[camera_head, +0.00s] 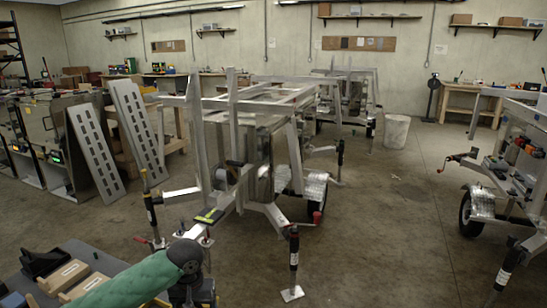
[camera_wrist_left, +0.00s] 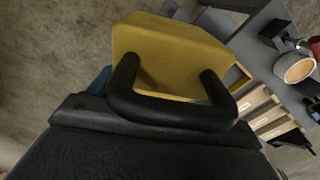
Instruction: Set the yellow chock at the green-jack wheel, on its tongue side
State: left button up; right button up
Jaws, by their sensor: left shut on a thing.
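The yellow chock (camera_wrist_left: 180,55), a thick block with a black loop handle (camera_wrist_left: 170,110), fills the upper middle of the left wrist view. My left gripper (camera_wrist_left: 165,125) is shut on it, and the chock is above the floor. In the head view my left gripper (camera_head: 197,290) is low at the left of centre, below the green-sleeved arm; I cannot make out the chock there. The middle trailer (camera_head: 265,140) has a wheel (camera_head: 317,205) under a silver fender. The right trailer's wheel (camera_head: 467,213) also shows. No jack is clearly green. My right gripper is not in view.
A grey table (camera_head: 85,255) with wooden blocks (camera_head: 65,275) stands at the lower left, close to my arm. Jacks (camera_head: 293,255) stand around the middle trailer's tongue. The floor (camera_head: 390,230) between the middle and right trailers is clear. A white bin (camera_head: 396,131) stands farther back.

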pick_arm(q)
jog(key=shift+s+f, duration=0.6)
jog(key=shift+f, duration=0.05)
jog(key=shift+f, duration=0.15)
